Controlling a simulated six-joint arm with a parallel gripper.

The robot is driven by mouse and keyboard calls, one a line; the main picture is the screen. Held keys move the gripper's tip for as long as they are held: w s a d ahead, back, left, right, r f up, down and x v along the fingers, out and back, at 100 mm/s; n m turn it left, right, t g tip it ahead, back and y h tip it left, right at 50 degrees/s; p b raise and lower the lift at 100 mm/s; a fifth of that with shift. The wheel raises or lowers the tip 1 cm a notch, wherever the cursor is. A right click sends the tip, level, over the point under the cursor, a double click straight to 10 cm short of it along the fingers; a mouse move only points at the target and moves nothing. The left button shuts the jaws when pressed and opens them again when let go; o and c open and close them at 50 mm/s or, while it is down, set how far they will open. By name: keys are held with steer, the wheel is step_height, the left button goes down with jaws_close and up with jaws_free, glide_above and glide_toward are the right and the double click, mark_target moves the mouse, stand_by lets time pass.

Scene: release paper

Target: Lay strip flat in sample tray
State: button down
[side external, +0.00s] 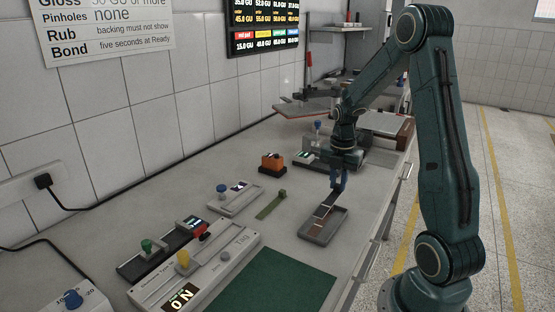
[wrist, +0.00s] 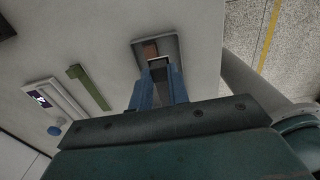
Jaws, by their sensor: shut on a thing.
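The sample tray (side external: 315,239) is a shallow grey tray on the bench, below my gripper (side external: 337,187). A dark strip (side external: 325,205) is held in my gripper and slants down over the tray's far part. In the wrist view, the tray (wrist: 175,45) is beyond my fingertips (wrist: 158,74), with the strip's dark and pale end (wrist: 158,63) between them. A brown patch (wrist: 150,49) shows inside the tray; I cannot tell whether it is part of the strip. How much of the strip touches the tray is unclear.
A green bar with a block (side external: 270,206) lies left of the tray. A green mat (side external: 275,282) lies in front. The bench edge is close on the tray's right.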

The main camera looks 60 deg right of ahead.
mark_target(337, 192)
steer(key=shift+f, duration=2)
steer(key=shift+f, duration=0.45)
steer(key=c, duration=1.3)
jaws_free()
steer(key=shift+c, duration=0.2)
steer(key=shift+r, duration=0.15)
step_height(337, 192, up, 13)
steer(key=shift+f, duration=0.15)
